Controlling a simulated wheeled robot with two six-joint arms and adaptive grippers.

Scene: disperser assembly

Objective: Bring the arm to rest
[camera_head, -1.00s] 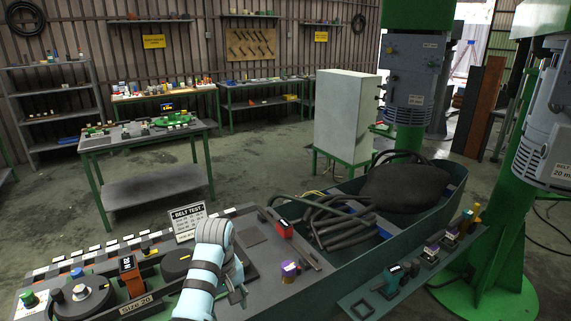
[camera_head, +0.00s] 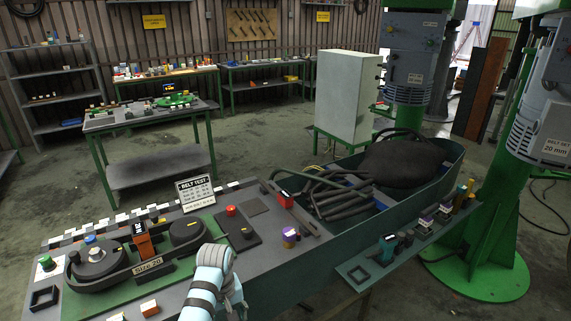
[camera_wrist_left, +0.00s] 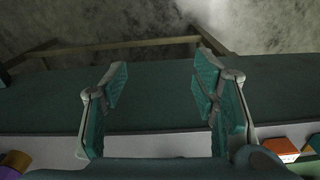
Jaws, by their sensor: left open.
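My left arm comes in from the bottom middle of the head view, and its gripper (camera_head: 238,303) is low at the near edge of the workbench. In the left wrist view the two teal-padded fingers (camera_wrist_left: 160,98) are spread apart with nothing between them. Beyond them lie the bench's dark green side and the floor. My right gripper is not in view.
The bench holds a belt tester (camera_head: 135,258), a red button (camera_head: 231,210), a purple-topped cylinder (camera_head: 290,235) and an orange-and-white block (camera_head: 150,308). A side shelf (camera_head: 368,270) holds small parts. Open floor lies behind.

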